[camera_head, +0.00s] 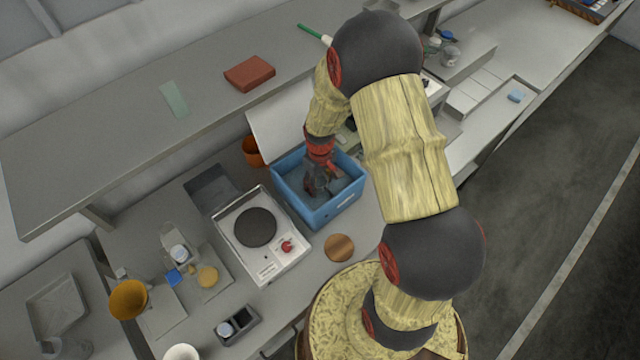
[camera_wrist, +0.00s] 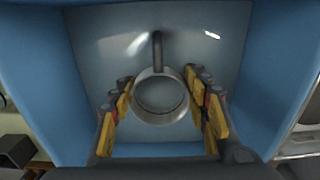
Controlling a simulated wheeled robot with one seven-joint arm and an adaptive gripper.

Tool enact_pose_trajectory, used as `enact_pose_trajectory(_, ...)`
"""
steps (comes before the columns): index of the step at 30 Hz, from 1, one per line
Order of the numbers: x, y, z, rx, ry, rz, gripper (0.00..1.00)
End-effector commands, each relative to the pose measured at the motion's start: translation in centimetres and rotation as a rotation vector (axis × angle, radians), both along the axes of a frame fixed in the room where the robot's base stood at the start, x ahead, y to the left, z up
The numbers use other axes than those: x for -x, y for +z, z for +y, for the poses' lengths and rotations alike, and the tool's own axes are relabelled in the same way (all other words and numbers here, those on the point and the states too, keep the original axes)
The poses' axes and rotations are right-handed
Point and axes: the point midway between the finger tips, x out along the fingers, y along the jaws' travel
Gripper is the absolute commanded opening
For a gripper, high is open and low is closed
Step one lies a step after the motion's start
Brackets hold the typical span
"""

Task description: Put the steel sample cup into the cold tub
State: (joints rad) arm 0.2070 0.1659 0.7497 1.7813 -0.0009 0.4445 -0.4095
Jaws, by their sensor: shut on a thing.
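The cold tub (camera_head: 327,212) is a blue open box on the bench, to the right of the hotplate. Its blue wall (camera_wrist: 35,70) and grey inside surround my gripper in the wrist view. My gripper (camera_head: 318,184) reaches down into the tub in the head view. In the wrist view my gripper (camera_wrist: 163,105) has its yellow-padded fingers on both sides of the steel sample cup (camera_wrist: 160,118), shut on it. The cup is round, with a handle pointing up in the picture. I cannot tell whether the cup touches the tub floor. In the head view my gripper hides the cup.
A white hotplate (camera_head: 291,262) with a dark round plate stands left of the tub. A brown round disc (camera_head: 339,247) lies in front of the tub, and an orange pot (camera_head: 253,151) stands behind it. A raised shelf (camera_head: 120,130) runs along the back.

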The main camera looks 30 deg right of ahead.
Motion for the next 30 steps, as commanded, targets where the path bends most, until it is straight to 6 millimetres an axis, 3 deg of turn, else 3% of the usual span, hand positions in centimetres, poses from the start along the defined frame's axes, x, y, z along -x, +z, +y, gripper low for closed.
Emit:
enact_pose_trajectory(6,0.0,-0.3,0.0,0.000,0.000,0.000,0.12)
enact_pose_trajectory(7,0.0,-0.3,0.0,0.000,0.000,0.001,0.47)
enact_pose_trajectory(15,0.0,-0.3,0.0,0.000,0.000,0.001,0.62)
enact_pose_trajectory(25,0.0,-0.2,0.0,0.000,0.000,0.001,0.64)
enact_pose_trajectory(30,-0.1,1.2,0.0,0.001,0.000,-0.002,0.64)
